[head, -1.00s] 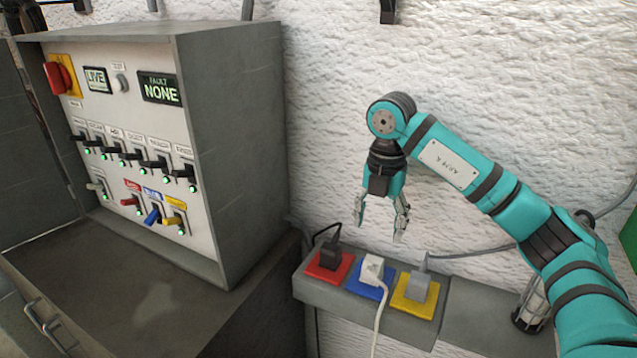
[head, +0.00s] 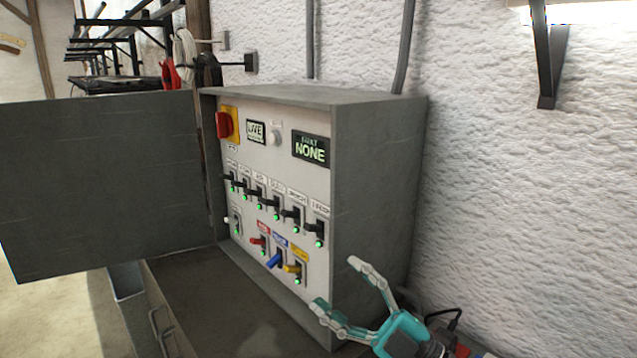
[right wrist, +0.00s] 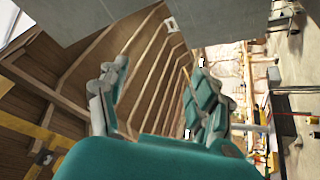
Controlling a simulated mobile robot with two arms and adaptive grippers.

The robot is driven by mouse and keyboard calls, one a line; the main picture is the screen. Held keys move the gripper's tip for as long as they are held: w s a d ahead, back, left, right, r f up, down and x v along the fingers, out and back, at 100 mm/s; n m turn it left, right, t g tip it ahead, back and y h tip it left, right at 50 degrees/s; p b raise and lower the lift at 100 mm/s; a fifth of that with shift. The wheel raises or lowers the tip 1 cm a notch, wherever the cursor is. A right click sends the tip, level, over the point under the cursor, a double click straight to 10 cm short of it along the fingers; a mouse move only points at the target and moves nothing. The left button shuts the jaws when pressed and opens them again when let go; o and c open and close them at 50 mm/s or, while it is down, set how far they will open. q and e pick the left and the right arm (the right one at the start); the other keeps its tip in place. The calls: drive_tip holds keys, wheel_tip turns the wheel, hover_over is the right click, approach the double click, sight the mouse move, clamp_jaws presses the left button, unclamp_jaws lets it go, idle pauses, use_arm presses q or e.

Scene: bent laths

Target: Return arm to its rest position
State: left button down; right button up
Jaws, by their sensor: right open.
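My right gripper (head: 335,283) is low in the head view, in front of the lower right edge of the grey control box (head: 376,180). Its two fingers are spread, with nothing between them. The right wrist view also shows the fingers apart and empty (right wrist: 158,72). Most of my right arm is out of the head view. My left gripper is not in view.
The box front has a red rotary switch (head: 224,124), a display (head: 310,149) reading NONE, black levers with green lights, and red, blue and yellow levers. Its grey door (head: 100,185) stands open at left. White wall (head: 520,200) lies at right.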

drive_tip(key=w+d+f+m+t+h, duration=0.2)
drive_tip(key=d+f+m+t+h, duration=0.5)
drive_tip(key=d+f+m+h, duration=0.6)
drive_tip(key=s+d+f+m+g+h, duration=0.3)
drive_tip(key=s+f+m+g+h, duration=0.15)
drive_tip(key=f+m+h, duration=0.2)
drive_tip(key=s+f+g, duration=0.6)
drive_tip(key=s+f, duration=0.2)
drive_tip(key=s, duration=0.3)
drive_tip(key=s+f+g, duration=0.6)
drive_tip(key=s+f, duration=0.2)
drive_tip(key=s, duration=0.3)
wheel_tip(320, 180, down, 24)
drive_tip(key=g, duration=0.1)
drive_tip(key=s+d+f, duration=0.2)
drive_tip(key=s+f, duration=0.7)
drive_tip(key=s+d+f+g, duration=0.1)
drive_tip(key=s+f, duration=0.8)
drive_tip(key=shift+d+f, duration=0.15)
drive_tip(key=shift+d, duration=0.2)
